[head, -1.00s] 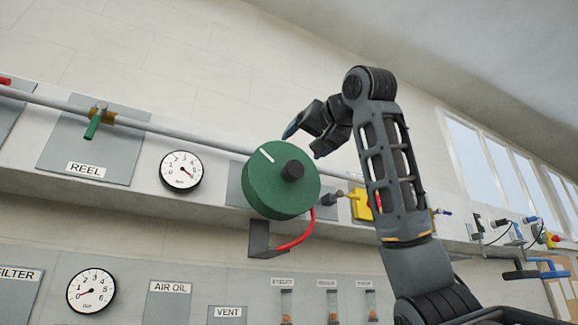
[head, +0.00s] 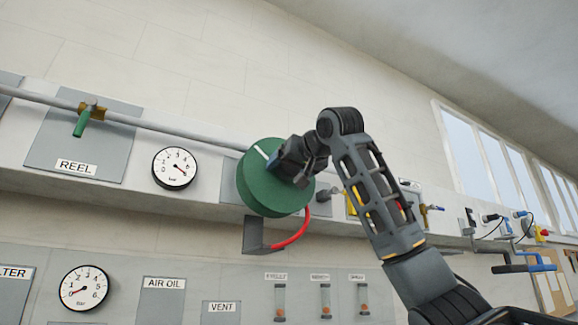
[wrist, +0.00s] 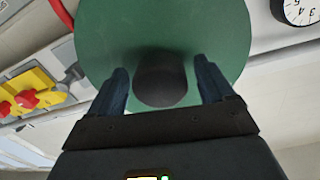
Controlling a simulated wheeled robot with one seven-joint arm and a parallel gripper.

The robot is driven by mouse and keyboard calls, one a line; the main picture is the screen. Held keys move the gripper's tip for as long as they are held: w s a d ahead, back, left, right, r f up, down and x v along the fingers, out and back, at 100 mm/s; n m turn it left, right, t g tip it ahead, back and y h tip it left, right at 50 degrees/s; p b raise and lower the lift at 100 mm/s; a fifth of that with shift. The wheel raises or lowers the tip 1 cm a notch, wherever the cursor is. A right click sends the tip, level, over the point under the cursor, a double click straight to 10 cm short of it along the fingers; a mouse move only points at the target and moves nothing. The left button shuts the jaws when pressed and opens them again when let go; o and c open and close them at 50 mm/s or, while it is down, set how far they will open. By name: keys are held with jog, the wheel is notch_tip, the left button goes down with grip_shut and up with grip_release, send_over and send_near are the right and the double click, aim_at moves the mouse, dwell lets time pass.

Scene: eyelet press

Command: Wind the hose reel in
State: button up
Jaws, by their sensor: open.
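The green hose reel (head: 270,200) is a drum mounted on the wall ledge, with a white mark on its face near the upper left. A red hose (head: 294,236) hangs from its lower right side in a curve to a grey bracket below. In the wrist view the reel's green face (wrist: 200,40) fills the top middle, and its dark round knob (wrist: 161,80) stands out from it. My gripper (wrist: 163,90) is open, with one finger on each side of the knob. In the head view my gripper (head: 278,166) covers the knob.
A green-handled valve (head: 82,122) sits on the REEL panel (head: 60,145) at left, beside a round gauge (head: 174,168). Yellow and red controls (wrist: 33,92) sit close beside the reel. A pipe runs along the ledge. Several fittings and hoses line the ledge at right.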

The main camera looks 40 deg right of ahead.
jog(key=c, duration=1.5)
jog(key=shift+s, duration=0.1)
